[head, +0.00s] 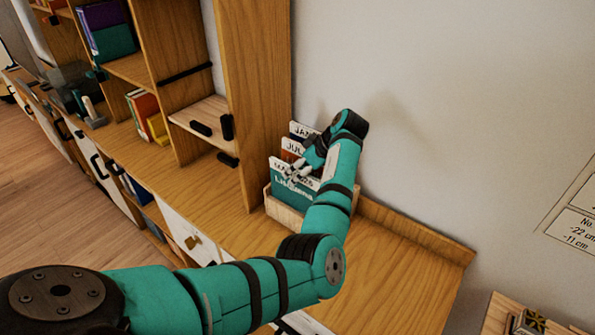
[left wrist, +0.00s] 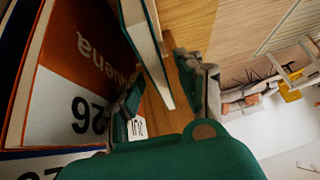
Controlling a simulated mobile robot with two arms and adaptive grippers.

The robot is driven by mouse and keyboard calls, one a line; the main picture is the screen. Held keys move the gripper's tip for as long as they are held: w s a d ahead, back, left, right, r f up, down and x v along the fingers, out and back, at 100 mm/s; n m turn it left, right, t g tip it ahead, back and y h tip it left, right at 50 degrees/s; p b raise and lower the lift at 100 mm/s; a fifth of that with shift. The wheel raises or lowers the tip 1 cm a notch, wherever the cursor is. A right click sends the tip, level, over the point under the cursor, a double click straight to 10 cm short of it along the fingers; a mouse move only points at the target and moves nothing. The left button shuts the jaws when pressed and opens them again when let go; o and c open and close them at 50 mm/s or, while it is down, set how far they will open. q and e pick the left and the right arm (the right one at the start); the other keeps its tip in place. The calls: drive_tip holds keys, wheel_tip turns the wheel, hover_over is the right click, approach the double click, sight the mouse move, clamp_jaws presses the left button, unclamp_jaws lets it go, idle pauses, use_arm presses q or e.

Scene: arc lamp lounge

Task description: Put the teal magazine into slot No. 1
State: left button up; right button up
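The teal magazine (head: 292,194) stands at the front of a light wooden holder (head: 287,215) on the counter. An orange magazine marked JUL (head: 292,147) and a dark blue one marked JAN (head: 300,129) stand behind it. My left gripper (head: 308,173) is at the top of the teal magazine. In the left wrist view, the teal magazine's edge (left wrist: 147,40) runs between the spread fingers (left wrist: 160,90), with a visible gap on the right finger's side. The orange cover (left wrist: 75,75) is close beside the left finger. I cannot make out slot No. 1. My right gripper is out of view.
A tall wooden shelf (head: 262,95) rises just left of the holder, with other books (head: 145,115) in it. A wall sign (head: 580,228) hangs at right. The counter (head: 400,275) right of the holder is clear. A wooden object (head: 500,318) shows at the bottom right.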

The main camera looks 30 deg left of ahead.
use_arm(q)
drive_tip(key=shift+d+r, duration=0.1)
drive_tip(key=v, duration=1.1)
drive_tip(key=shift+d+r, duration=0.15)
drive_tip(key=shift+r, duration=0.2)
drive_tip(key=shift+f, duration=0.1)
